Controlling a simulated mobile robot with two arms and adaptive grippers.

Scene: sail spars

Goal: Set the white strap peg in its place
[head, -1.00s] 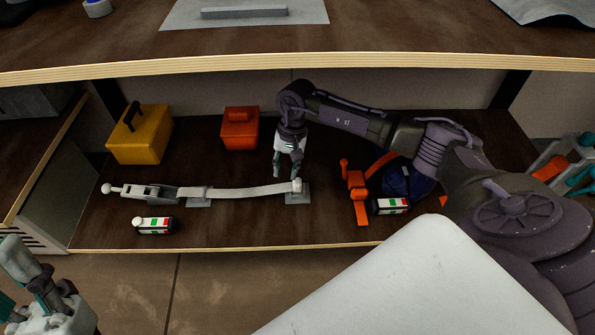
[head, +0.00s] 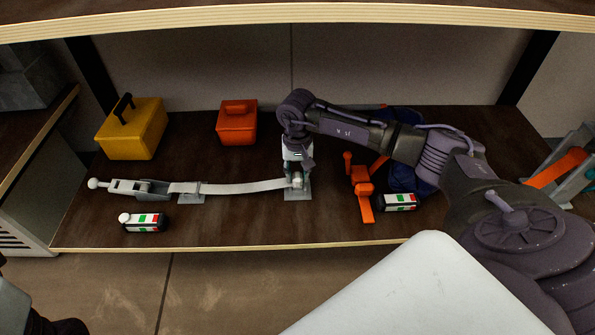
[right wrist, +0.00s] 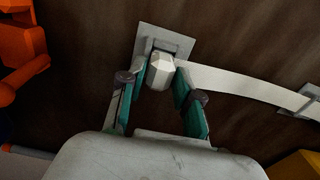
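The white strap peg (right wrist: 160,72) stands at the right end of the white strap (head: 245,187), at a grey plate (head: 297,196) on the lower shelf. The plate also shows in the right wrist view (right wrist: 184,47). My right gripper (right wrist: 158,80) is down over the peg, with one teal finger on either side of it. The peg sits between the fingertips, very close to both; I cannot tell whether they press on it. In the head view the gripper hides most of the peg. Only a piece of my left arm's end shows at the lower left corner, its fingers not visible.
A grey buckle with a white knob (head: 95,183) lies at the strap's left end. A yellow box (head: 133,130) and an orange box (head: 236,124) stand behind. An orange clamp (head: 361,187) and a striped block (head: 399,202) lie right of the plate. The upper shelf edge (head: 300,13) overhangs.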

